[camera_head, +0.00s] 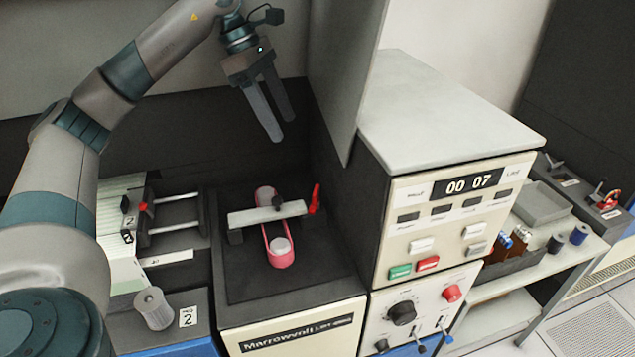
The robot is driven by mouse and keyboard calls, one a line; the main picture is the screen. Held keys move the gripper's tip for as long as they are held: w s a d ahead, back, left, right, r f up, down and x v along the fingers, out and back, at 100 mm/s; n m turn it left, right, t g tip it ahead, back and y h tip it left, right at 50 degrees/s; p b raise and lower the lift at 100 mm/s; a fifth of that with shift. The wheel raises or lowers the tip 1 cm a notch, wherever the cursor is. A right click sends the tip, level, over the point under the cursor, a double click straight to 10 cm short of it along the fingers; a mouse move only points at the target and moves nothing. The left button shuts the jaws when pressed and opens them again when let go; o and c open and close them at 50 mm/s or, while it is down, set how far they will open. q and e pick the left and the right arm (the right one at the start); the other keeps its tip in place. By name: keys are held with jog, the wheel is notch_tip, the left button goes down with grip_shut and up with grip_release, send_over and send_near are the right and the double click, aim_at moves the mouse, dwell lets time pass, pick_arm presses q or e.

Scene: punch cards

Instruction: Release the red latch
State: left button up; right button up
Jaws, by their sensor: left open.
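The red latch (314,199) is a small upright red lever at the right end of a pale metal bar (266,214). The bar lies across a pink-red looped part (281,257) in the dark recessed bay of the machine. My left gripper (284,130) is open and empty, pointing down, above and behind the latch and apart from it. My right gripper is not in view.
A card stack (122,240) and rails lie left. A spool (153,308) stands front left. A shelf (560,255) stands right.

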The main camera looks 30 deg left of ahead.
pick_arm(q)
jog(key=shift+d, duration=0.15)
jog(key=p, duration=0.6)
send_near(316, 190)
jog(key=x, duration=0.6)
jog(key=shift+d+f, duration=0.15)
jog(key=shift+f, duration=0.2)
jog(key=shift+w+d+f+p, duration=0.1)
jog(key=shift+f+p, duration=0.1)
jog(key=shift+f, duration=0.15)
jog(key=shift+d+f+p, duration=0.1)
jog(key=shift+f+p, duration=0.05)
jog(key=shift+f, duration=0.2)
jog(key=c, duration=1)
jog(key=shift+c, duration=0.2)
